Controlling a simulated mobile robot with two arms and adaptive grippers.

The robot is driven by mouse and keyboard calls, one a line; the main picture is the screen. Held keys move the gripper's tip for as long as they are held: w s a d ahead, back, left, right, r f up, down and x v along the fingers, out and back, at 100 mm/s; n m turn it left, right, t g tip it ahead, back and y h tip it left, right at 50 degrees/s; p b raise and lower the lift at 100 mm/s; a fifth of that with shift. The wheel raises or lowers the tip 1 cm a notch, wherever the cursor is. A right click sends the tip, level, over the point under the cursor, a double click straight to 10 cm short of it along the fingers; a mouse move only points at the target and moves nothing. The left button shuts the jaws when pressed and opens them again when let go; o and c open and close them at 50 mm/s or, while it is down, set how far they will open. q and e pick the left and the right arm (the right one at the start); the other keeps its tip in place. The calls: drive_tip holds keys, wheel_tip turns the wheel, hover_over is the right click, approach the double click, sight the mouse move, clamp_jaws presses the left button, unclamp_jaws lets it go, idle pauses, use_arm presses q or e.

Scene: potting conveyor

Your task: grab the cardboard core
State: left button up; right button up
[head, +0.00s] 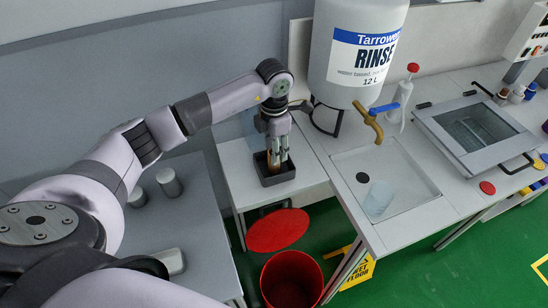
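The cardboard core (273,167) shows as a small brown upright shape inside a small black open box (278,181). The box stands on a white side table (240,175). My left gripper (277,157) points down into the box, with its fingers right at the top of the core. The fingers hide part of the core. At this size I cannot tell whether they are closed on it or only around it. My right gripper is not in view.
A big RINSE tank (345,85) with a brass tap stands to the right, over a sink (404,195) in the white counter. A red bin (291,282), its red lid and a yellow wet floor sign (357,272) are below. A grey table (190,225) is on the left.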

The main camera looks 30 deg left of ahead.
use_arm(q)
wheel_tip(320, 180, down, 5)
drive_tip(key=shift+d+r+p, duration=0.1)
drive_tip(key=shift+r+p, duration=0.1)
drive_tip(key=shift+p, duration=1)
drive_tip(key=shift+f, duration=0.5)
drive_tip(key=c, duration=0.6)
drive_tip(key=shift+r, duration=0.1)
